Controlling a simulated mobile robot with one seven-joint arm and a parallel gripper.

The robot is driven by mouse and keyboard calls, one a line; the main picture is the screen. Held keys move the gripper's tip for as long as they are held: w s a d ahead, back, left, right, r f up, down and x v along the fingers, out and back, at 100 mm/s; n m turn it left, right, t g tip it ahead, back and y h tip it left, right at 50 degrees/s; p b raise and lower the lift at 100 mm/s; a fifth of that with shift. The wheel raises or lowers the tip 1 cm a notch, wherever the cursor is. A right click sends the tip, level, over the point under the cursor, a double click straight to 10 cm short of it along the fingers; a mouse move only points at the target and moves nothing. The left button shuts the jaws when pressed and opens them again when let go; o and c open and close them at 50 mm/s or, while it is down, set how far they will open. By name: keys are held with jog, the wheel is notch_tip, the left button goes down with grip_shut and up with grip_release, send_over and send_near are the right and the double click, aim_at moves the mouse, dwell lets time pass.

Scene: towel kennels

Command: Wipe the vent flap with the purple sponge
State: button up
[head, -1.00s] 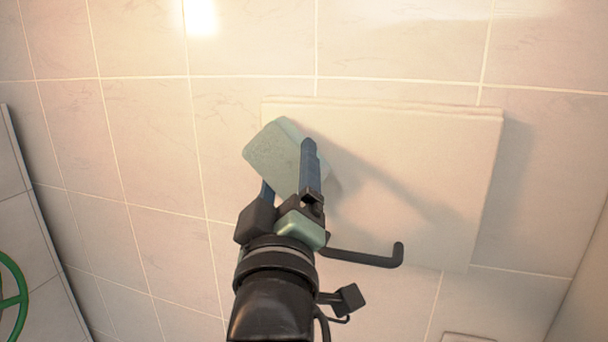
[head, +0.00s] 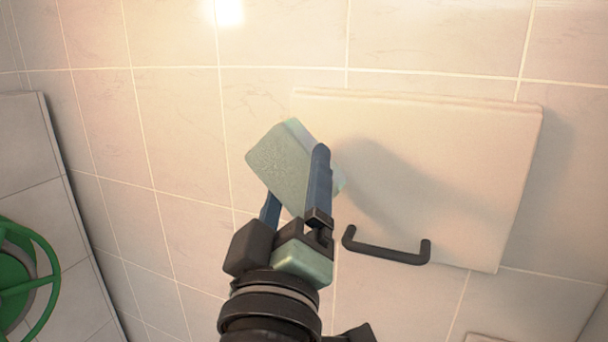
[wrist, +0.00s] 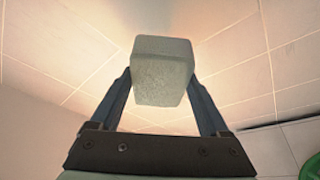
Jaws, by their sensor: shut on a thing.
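My gripper (head: 296,178) is shut on a pale grey-green sponge (head: 276,160); it does not look purple. In the wrist view the sponge (wrist: 162,72) sits between both fingers and sticks out past their tips. The vent flap (head: 450,150) appears to be the cream square panel on the tiled wall, with a black bar handle (head: 388,250) at its lower edge. In the head view the sponge overlaps the flap's left edge. A shadow falls on the flap to the right of the sponge. I cannot tell whether they touch.
A green wheel (head: 40,262) is at the far left by a tiled side wall (head: 35,150); a green edge also shows at the lower right of the wrist view (wrist: 312,168). A small pale plate edge (head: 482,338) shows below the flap. The wall left of the flap is clear.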

jog(key=shift+s, duration=0.2)
jog(key=shift+s+a, duration=0.3)
jog(key=shift+s, duration=0.4)
jog(key=shift+s+a, duration=0.3)
jog(key=shift+s, duration=0.35)
jog(key=shift+f, duration=0.1)
